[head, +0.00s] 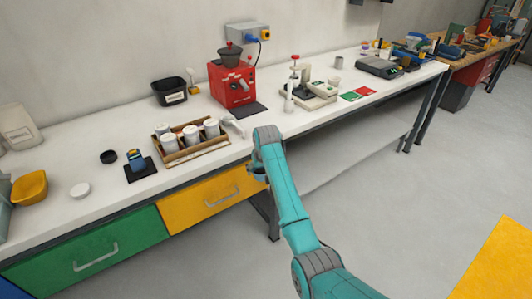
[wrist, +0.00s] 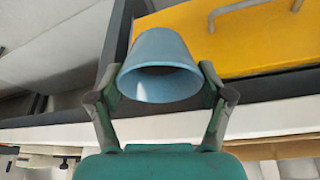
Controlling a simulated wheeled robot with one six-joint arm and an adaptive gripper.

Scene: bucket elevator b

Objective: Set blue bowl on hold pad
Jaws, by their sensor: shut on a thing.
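The blue bowl (wrist: 158,52), a tapered cup-like vessel, is between the two fingers of my gripper (wrist: 160,88) in the wrist view. The fingers are shut on its sides, and its opening faces the wrist camera. In the head view my gripper (head: 258,172) is in front of the bench edge by the yellow drawer, with the bowl mostly hidden by the arm. A green pad (head: 350,96) and a red pad (head: 366,91) lie side by side on the bench at right. I cannot tell which pad is the hold pad.
A wooden tray (head: 190,154) of white cups stands near the bench edge. A red machine (head: 232,88) and a beige device (head: 316,92) stand farther along. A scale (head: 380,68) is right of the pads. The yellow drawer (head: 212,198) is close to the gripper.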

